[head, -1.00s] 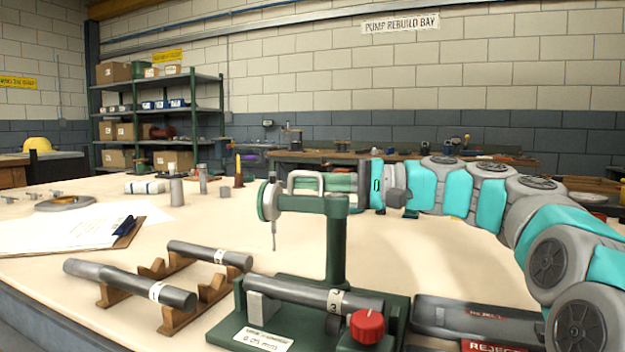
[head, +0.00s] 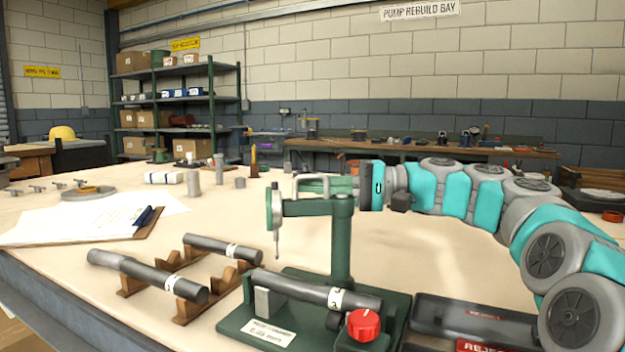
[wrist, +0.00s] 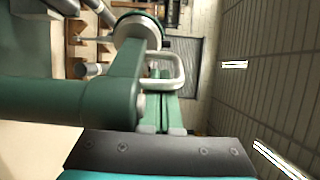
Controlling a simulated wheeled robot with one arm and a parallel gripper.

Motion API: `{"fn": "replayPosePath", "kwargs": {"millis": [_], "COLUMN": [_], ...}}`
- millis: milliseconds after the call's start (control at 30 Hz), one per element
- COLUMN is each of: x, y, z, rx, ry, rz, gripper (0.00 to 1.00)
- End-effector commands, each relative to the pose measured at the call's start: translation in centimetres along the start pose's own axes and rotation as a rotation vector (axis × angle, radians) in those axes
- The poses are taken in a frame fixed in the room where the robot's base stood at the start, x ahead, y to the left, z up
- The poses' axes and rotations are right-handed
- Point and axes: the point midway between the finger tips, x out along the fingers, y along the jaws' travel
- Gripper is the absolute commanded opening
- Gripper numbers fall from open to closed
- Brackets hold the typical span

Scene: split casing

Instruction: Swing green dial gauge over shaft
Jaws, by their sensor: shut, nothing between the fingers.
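The green dial gauge (head: 273,209) sits at the end of a green swing arm (head: 308,207) on a post, its probe pointing down. In the head view the probe tip is above the left part of the shaft (head: 290,286); whether it is in line in depth I cannot tell. The shaft lies on the green base (head: 235,318). A pale loop handle (head: 309,178) is on the arm. My gripper (head: 315,186) is shut and empty, its green fingers behind the arm, close to the handle. The wrist view shows my gripper (wrist: 158,76) beside the arm (wrist: 60,98) and handle (wrist: 181,70); contact is unclear.
Wooden V-stands (head: 190,306) hold two more shafts at left. A dark reject tray (head: 470,318) is right of the base, which carries a red knob (head: 364,324). A clipboard (head: 149,222) lies at far left. The bench behind the post is mostly clear.

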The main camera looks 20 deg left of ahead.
Motion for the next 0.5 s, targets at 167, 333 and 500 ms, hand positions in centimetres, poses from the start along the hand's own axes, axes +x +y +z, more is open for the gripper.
{"fn": "replayPosePath", "kwargs": {"millis": [167, 333, 500], "x": [0.1, 0.1, 0.1], "y": [-0.3, -0.4, -0.4], "z": [0.6, 1.1, 1.9], "rx": [-0.001, -0.001, -0.002], "ry": [0.0, -0.001, -0.002], "rz": [-0.001, -0.003, -0.001], "gripper": [0.0, 0.0, 0.0]}}
